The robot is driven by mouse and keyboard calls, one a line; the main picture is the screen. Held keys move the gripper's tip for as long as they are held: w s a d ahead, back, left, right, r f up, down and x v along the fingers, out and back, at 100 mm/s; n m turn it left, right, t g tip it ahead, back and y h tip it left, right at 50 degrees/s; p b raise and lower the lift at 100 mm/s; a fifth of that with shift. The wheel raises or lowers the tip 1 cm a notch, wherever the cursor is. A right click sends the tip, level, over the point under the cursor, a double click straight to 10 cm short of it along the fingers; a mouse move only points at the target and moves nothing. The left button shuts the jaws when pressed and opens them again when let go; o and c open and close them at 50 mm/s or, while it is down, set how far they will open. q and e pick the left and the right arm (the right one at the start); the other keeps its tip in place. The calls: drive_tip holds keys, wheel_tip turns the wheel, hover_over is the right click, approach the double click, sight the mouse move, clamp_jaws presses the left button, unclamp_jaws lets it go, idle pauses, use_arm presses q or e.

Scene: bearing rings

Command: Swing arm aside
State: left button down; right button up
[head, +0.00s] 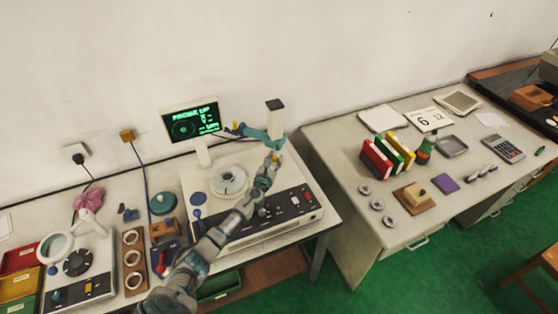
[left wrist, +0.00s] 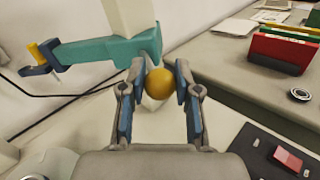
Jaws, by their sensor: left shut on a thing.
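The teal swing arm (head: 256,134) reaches left from a pale post (head: 275,118) at the back of the bearing tester (head: 262,228). It also shows in the left wrist view (left wrist: 100,53), with a blue and yellow piece (left wrist: 42,58) at its far left end. My left gripper (head: 274,158) is at the post end of the swing arm. In the left wrist view it (left wrist: 160,86) is shut on a yellow ball knob (left wrist: 159,83), one finger on each side. My right gripper is not in view.
A ring-shaped part (head: 228,181) sits on the tester, left of my forearm. A lit monitor (head: 191,122) stands behind. The right table (head: 342,170) holds colored binders (head: 388,153) and loose metal rings (head: 376,205). A gap separates the two tables.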

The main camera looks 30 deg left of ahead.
use_arm(q)
drive_tip(key=shift+s+a, duration=0.1)
drive_tip(key=shift+a, duration=0.7)
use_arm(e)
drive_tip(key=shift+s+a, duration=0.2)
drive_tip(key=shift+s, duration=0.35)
use_arm(q)
drive_tip(key=shift+d, duration=0.1)
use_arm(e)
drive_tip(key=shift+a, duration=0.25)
use_arm(q)
drive_tip(key=c, duration=0.9)
unclamp_jaws()
drive_tip(key=shift+f, duration=0.1)
drive_tip(key=shift+c, duration=0.2)
drive_tip(key=shift+o, duration=0.6)
drive_tip(key=shift+f, duration=0.15)
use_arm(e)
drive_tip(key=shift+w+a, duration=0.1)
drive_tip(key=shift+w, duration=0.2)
use_arm(q)
drive_tip(key=s, duration=1.1)
drive_tip(key=shift+s+d, duration=0.3)
drive_tip(key=shift+d, duration=0.15)
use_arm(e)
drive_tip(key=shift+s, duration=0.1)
use_arm(q)
drive_tip(key=shift+d, duration=0.15)
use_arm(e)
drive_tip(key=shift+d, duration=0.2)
